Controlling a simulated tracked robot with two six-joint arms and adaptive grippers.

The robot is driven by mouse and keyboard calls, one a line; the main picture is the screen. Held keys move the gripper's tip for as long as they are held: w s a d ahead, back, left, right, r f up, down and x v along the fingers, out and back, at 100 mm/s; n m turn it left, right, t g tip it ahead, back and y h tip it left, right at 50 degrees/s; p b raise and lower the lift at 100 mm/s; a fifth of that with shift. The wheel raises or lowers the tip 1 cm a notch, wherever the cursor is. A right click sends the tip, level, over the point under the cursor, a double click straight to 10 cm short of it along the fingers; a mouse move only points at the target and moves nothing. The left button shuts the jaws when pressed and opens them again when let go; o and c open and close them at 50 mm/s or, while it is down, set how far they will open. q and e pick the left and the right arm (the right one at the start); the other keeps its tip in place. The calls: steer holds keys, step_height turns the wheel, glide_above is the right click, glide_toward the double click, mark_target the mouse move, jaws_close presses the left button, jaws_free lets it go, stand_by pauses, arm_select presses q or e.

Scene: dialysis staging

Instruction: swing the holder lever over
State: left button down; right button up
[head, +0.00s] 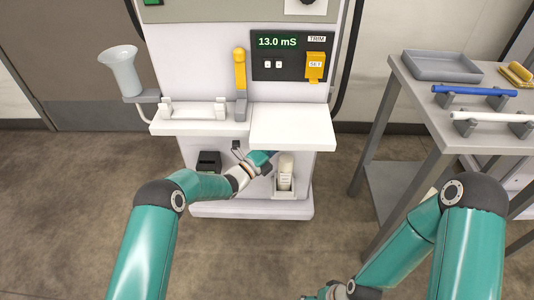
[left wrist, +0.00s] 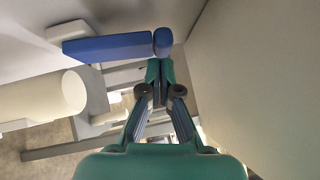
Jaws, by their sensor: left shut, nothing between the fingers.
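A blue lever-like bar (left wrist: 110,48) with a separate rounded blue end (left wrist: 162,41) shows in the left wrist view, fixed near a pale block. My left gripper (left wrist: 155,70) is shut and empty, its fingertips just below the rounded blue end; I cannot tell whether they touch. In the head view the left gripper (head: 266,160) is under the machine's front shelf, beside a white cartridge-like part (head: 285,172), and the shelf hides most of the lever there. My right gripper (head: 325,292) is cut off at the bottom edge, fingers unseen.
The white shelf (head: 290,127) overhangs the left gripper. A yellow lever (head: 239,70) stands upright on the machine front. A dark socket (head: 208,162) sits low on the left. A grey cart (head: 440,130) with a tray (head: 442,66) stands right. The floor between is clear.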

arm_select(q)
steer(key=s+a+f+n, duration=0.1)
steer(key=s+a, duration=0.7)
steer(key=a, duration=0.1)
steer(key=s+a+f+n+g+y, duration=0.2)
steer(key=s+f+n+y, duration=0.2)
steer(key=s+f+n, duration=0.35)
steer(key=s+a+f+n+g+y, duration=0.3)
steer(key=s+f+n+y, duration=0.25)
steer(key=f+n, duration=0.2)
steer(key=s+f+n+g, duration=0.35)
steer(key=s+n, duration=0.35)
steer(key=s, duration=0.4)
steer(key=s+f+n+g, duration=0.2)
steer(key=s+n+g, duration=0.3)
steer(key=s+n, duration=0.45)
step_height(320, 180, up, 26)
steer(key=s+m+p, duration=0.1)
steer(key=p, duration=2.4)
steer(key=shift+a+y+p, duration=0.3)
steer(key=shift+a+y, duration=0.1)
steer(key=shift+y, duration=0.05)
